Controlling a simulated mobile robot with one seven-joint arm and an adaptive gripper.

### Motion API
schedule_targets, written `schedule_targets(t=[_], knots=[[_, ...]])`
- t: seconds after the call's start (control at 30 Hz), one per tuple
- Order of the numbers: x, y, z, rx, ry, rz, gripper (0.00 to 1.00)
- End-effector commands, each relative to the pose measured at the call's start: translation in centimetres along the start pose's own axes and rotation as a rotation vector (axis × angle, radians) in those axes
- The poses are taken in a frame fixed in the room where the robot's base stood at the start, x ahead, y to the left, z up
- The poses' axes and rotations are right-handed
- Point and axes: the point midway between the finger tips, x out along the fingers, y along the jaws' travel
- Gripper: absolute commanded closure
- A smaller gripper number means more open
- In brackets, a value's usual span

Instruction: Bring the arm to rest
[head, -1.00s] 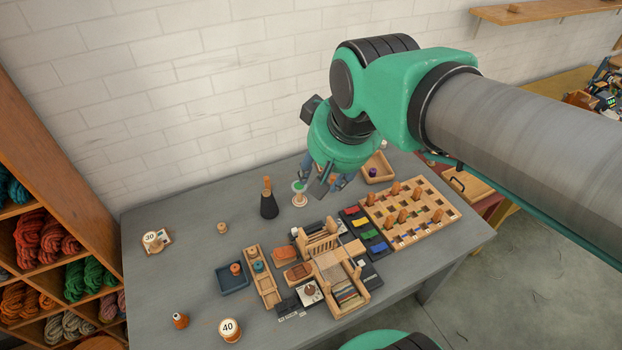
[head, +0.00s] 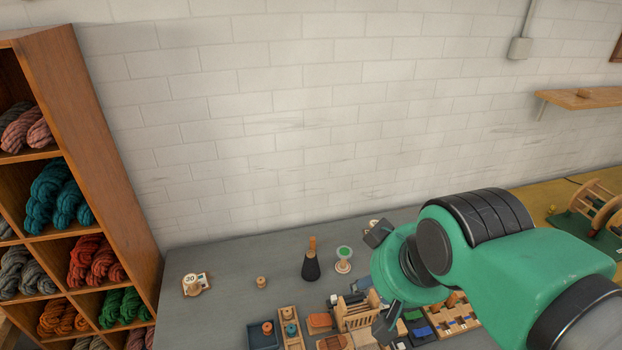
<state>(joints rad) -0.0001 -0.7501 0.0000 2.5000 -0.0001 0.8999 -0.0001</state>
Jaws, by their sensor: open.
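My green arm (head: 510,255) reaches in from the lower right in the head view, over the right part of the grey table (head: 215,318). My gripper (head: 386,325) shows only in part, as a dark piece below the green wrist, over the wooden loom-like stand (head: 352,316). It is open, and I see nothing held in it. The wrist hides much of the tabletop behind it.
A dark cone with a wooden tip (head: 311,264) and a green-topped spool stand (head: 344,257) stand left of the wrist. A card-and-spool marked 30 (head: 195,284) sits far left. A yarn shelf (head: 85,190) stands at left. The table's back-left is mostly clear.

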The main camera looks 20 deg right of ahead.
Motion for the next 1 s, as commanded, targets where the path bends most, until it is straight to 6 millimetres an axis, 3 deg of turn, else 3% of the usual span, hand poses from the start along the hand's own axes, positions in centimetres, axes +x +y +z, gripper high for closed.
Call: schedule_targets(t=[0.33, 1.0], knots=[[3.5, 0.0, 1.9, 0.0, -0.001, 0.0, 0.57], [3.5, 0.0, 1.9, 0.0, 0.0, 0.0, 0.57]])
